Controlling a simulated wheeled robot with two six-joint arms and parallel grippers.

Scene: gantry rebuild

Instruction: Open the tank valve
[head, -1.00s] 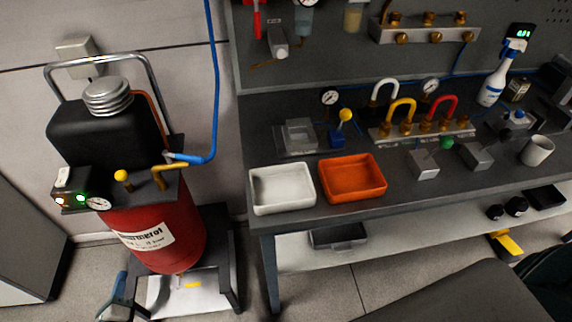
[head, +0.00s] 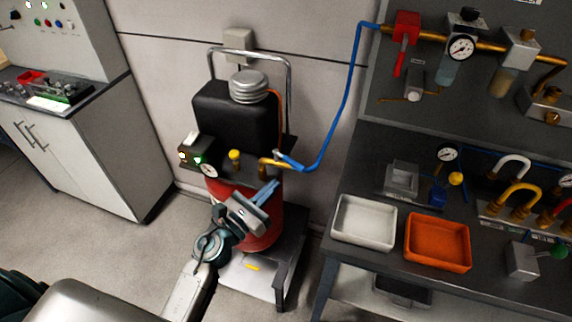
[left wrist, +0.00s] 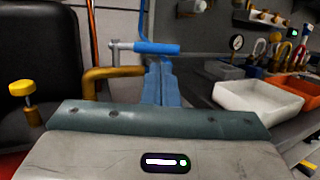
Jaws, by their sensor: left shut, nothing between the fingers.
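The red tank (head: 262,235) stands on a grey stand, with a black compressor body on top. Its valve has a blue lever handle (head: 291,162) above the brass outlet pipe (head: 268,163). In the left wrist view the blue handle (left wrist: 155,47) reaches to the right from a silver stem (left wrist: 115,46) above the bent brass pipe (left wrist: 100,82). My left gripper (head: 268,191) is in front of the tank, below the handle. Its blue fingers (left wrist: 160,84) are shut and empty, pointing towards the handle; whether they touch it is unclear. My right gripper is out of view.
A yellow knob (head: 235,156) and a gauge (head: 210,171) sit left of the pipe. A blue hose (head: 345,100) rises to the wall panel. A bench with a white tray (head: 362,241) and an orange tray (head: 437,263) stands right. Open floor lies left of the tank.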

